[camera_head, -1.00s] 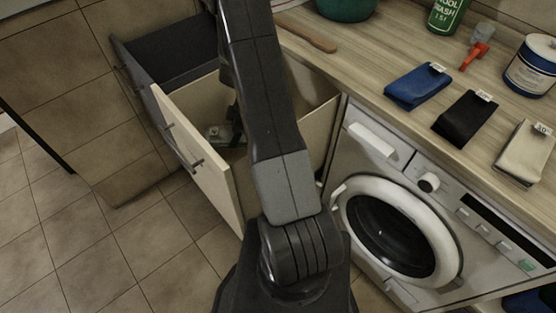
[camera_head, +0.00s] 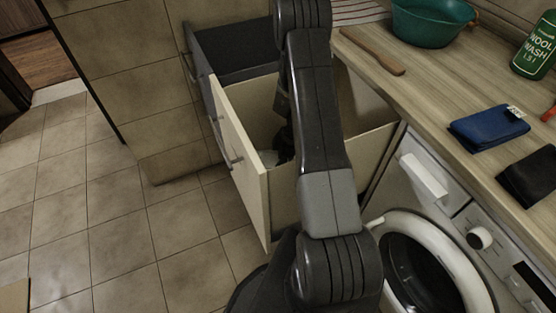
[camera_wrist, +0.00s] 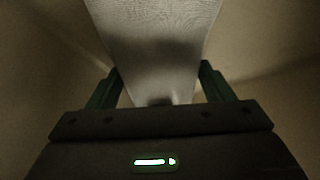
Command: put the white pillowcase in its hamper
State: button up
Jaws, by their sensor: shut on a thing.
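The white pillowcase (camera_wrist: 155,45) fills the upper middle of the wrist view as pale woven cloth. My gripper (camera_wrist: 160,70) is shut on it, with one green finger at each side. In the head view a small pale bit of cloth (camera_head: 268,158) shows beside my dark gripper, low inside the open cream pull-out hamper (camera_head: 241,165). My arm hides much of that hamper's inside. A dark grey pull-out hamper (camera_head: 235,43) stands open just behind it. I cannot see whether the cloth touches the hamper floor.
A washing machine (camera_head: 430,265) stands below.

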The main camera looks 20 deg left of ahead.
jog(key=shift+f, duration=0.9)
jog(key=shift+f, duration=0.15)
jog(key=o, duration=1.1)
jog(key=shift+r, duration=0.25)
jog(key=v, duration=1.2)
jog(key=shift+f, duration=0.1)
